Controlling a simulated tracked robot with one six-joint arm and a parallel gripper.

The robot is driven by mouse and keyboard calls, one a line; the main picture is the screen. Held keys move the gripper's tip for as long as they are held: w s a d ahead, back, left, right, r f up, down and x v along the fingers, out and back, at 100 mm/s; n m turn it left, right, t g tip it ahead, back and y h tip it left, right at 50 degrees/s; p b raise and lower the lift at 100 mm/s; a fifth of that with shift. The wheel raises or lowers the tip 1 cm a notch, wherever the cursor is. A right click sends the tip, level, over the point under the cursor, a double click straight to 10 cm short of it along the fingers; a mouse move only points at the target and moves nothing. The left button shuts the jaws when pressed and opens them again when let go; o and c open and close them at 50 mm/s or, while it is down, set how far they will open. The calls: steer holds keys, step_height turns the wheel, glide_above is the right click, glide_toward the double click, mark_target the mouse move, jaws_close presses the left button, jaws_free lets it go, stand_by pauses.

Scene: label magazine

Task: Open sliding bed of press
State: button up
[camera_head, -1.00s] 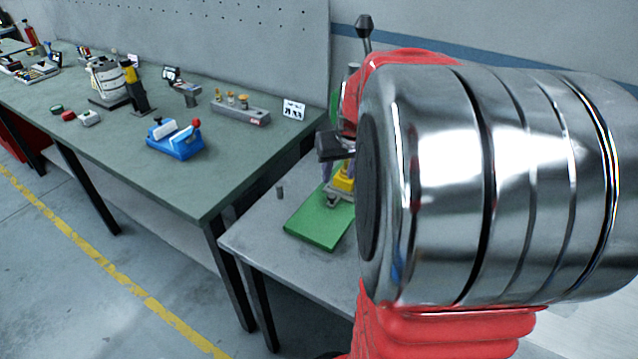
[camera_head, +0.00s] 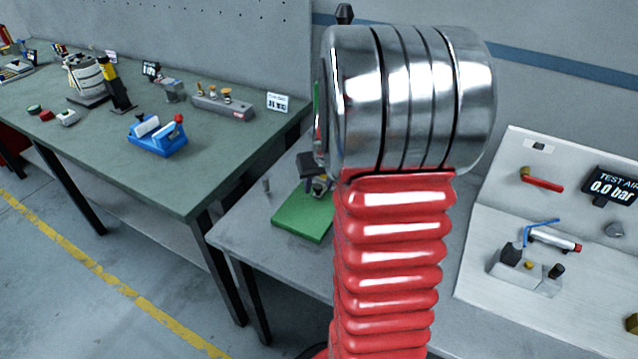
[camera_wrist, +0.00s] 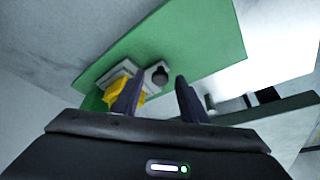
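The press's green base (camera_head: 303,212) stands on the grey table, and its upper part is mostly hidden behind my arm in the head view. In the wrist view the green base (camera_wrist: 205,45) fills the upper middle. A pale grey block (camera_wrist: 122,72), possibly the sliding bed, lies on it, with a yellow part (camera_wrist: 112,97) partly behind my left finger. A dark round knob (camera_wrist: 158,75) shows just beyond the gap between my fingers. My gripper (camera_wrist: 158,90) is open, with nothing seen between its fingers. Contact with the knob cannot be told.
A green workbench (camera_head: 170,185) on the left bears a blue fixture (camera_head: 157,136) and a grey block with brass fittings (camera_head: 225,106). A small grey peg (camera_head: 266,185) stands beside the press base. A white test-air panel (camera_head: 560,190) is on the right. Floor is clear at lower left.

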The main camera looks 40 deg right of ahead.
jaws_close()
stand_by(0.5)
